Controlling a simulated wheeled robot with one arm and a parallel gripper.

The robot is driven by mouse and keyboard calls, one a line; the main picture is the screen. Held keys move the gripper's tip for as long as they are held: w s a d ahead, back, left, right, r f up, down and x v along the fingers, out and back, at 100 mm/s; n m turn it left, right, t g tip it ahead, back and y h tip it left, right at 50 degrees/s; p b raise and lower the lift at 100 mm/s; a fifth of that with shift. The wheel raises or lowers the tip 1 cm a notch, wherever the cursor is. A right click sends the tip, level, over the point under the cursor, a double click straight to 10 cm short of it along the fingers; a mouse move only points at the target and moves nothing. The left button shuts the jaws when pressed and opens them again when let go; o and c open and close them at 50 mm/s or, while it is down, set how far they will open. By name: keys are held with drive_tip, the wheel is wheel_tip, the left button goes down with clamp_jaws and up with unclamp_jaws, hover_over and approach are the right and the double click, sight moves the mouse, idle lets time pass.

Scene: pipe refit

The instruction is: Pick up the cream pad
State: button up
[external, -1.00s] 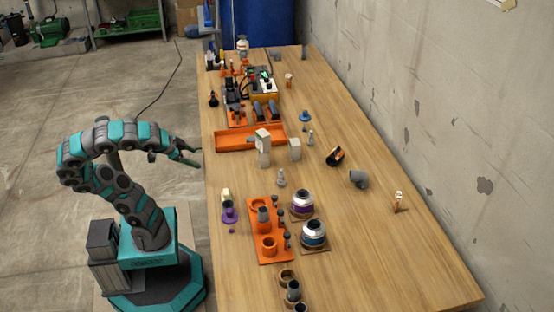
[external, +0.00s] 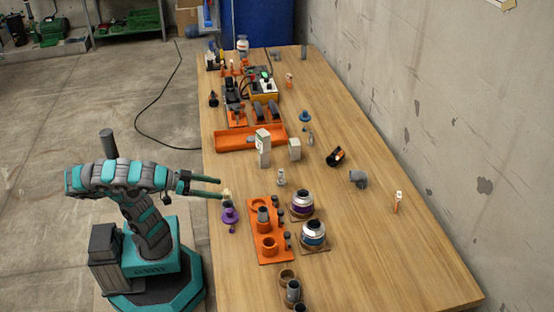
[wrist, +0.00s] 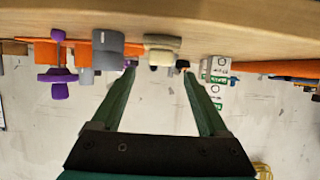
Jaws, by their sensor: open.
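The cream pad (external: 227,194) is a small pale piece near the table's left edge, beside a purple part (external: 229,214). In the wrist view, where the table is at the top, the cream pad (wrist: 160,58) shows ahead, between the lines of my two fingers. My gripper (external: 221,189) is open and empty, with its fingertips at the table's left edge, close to the pad. The wrist view shows its two green fingers (wrist: 159,70) apart; whether they overlap the pad in depth is hard to tell.
An orange holder (external: 270,254) with grey pipe pieces stands right of the purple part. Two banded jars (external: 302,204) are beyond it. White-grey boxes (external: 263,148) and an orange tray (external: 250,136) lie farther back. The table's right side is mostly clear.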

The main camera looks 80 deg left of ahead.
sight(235, 198)
drive_tip(key=shift+f+p+x, duration=0.15)
drive_tip(key=shift+x, duration=1.8)
drive_tip(key=shift+f+p+x, duration=0.15)
drive_tip(key=shift+x, duration=1.75)
drive_tip(key=shift+s, duration=0.15)
clamp_jaws()
